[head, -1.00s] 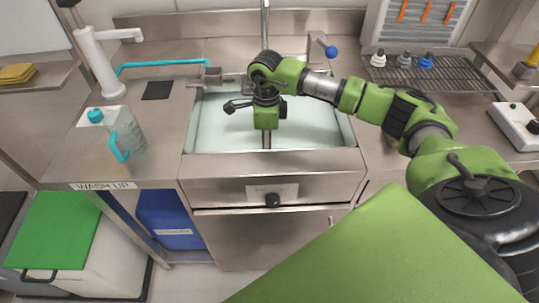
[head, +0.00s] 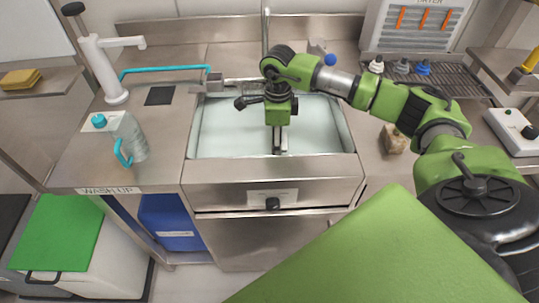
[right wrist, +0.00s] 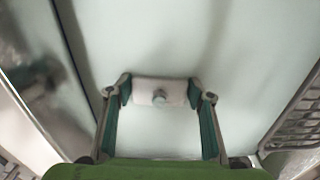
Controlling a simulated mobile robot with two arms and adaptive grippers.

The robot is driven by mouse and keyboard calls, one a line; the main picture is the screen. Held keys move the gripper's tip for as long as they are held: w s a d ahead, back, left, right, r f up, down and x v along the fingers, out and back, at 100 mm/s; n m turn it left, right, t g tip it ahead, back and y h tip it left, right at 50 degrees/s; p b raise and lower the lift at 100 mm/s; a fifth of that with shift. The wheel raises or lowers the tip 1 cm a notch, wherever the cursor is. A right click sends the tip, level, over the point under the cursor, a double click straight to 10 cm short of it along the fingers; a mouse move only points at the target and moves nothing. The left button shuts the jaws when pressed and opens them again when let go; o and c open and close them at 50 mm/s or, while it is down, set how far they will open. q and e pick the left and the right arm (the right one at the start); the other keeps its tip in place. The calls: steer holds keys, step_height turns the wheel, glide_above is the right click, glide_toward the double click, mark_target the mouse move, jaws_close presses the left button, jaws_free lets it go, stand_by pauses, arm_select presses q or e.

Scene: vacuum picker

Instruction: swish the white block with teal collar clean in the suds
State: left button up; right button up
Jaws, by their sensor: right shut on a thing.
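The white block with its collar (right wrist: 158,92) sits between the fingertips of my right gripper (right wrist: 160,93). It looks pale and slightly pinkish, with a small grey-teal round part in its middle. In the head view my right gripper (head: 279,150) points straight down over the sink (head: 225,130), near its front middle. The sink is filled with a pale, milky blue-green liquid. The block is hard to make out in the head view, and I cannot tell how deep it is. My left gripper is out of view.
A brownish, grimy block (head: 394,139) stands on the counter right of the sink. A rack (head: 460,84) behind it holds small white, grey and blue pieces. A faucet (head: 266,45) rises behind the sink.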

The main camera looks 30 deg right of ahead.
step_height(320, 180, up, 16)
steer(key=p, duration=0.9)
